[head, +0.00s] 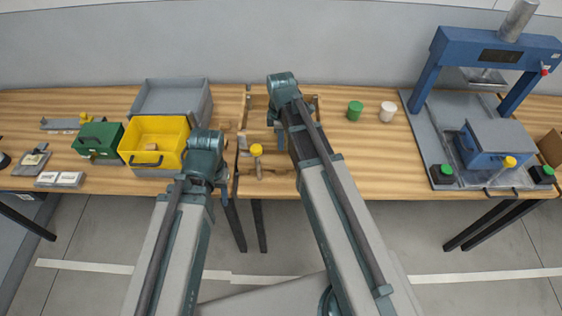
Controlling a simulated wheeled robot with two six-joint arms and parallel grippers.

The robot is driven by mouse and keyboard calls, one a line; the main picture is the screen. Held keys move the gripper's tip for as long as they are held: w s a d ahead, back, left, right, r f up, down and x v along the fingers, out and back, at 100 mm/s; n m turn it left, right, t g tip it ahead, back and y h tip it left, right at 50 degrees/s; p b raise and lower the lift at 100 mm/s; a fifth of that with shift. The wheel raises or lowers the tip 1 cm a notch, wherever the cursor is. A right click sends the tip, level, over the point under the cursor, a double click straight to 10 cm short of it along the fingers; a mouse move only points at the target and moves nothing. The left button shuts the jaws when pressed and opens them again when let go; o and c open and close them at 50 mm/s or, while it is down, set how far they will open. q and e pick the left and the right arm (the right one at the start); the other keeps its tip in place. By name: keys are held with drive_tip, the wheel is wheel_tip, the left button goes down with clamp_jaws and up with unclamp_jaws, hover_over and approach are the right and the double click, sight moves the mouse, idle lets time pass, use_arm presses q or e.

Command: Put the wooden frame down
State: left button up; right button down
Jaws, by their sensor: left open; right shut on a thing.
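The wooden frame (246,112) is a thin brown rectangle over the middle of the wooden table, largely hidden behind my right arm. Its left side and part of its right edge show. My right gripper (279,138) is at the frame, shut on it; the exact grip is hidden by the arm. I cannot tell whether the frame touches the table.
Left on the table (370,165) are a yellow bin (130,145), a grey bin (172,83) and a green box (98,140). A yellow-topped tool (256,150) lies near the frame. Green (355,111) and white (387,112) jars and a blue press (425,78) are right.

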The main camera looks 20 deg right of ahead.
sight(281, 161)
use_arm(q)
drive_tip(key=shift+f+b, duration=0.7)
drive_tip(key=shift+f, duration=0.65)
use_arm(e)
drive_tip(key=shift+f, duration=1.35)
use_arm(q)
drive_tip(key=shift+f, duration=0.1)
use_arm(e)
drive_tip(key=shift+f, duration=0.1)
wheel_tip(281, 161, down, 4)
drive_tip(key=b, duration=0.4)
use_arm(q)
wheel_tip(281, 161, down, 4)
drive_tip(key=shift+r, duration=0.2)
use_arm(e)
drive_tip(key=shift+r, duration=0.2)
use_arm(q)
drive_tip(key=shift+f, duration=0.1)
use_arm(e)
drive_tip(key=shift+f, duration=0.1)
drive_tip(key=c, duration=1.3)
unclamp_jaws()
drive_tip(key=o, duration=0.4)
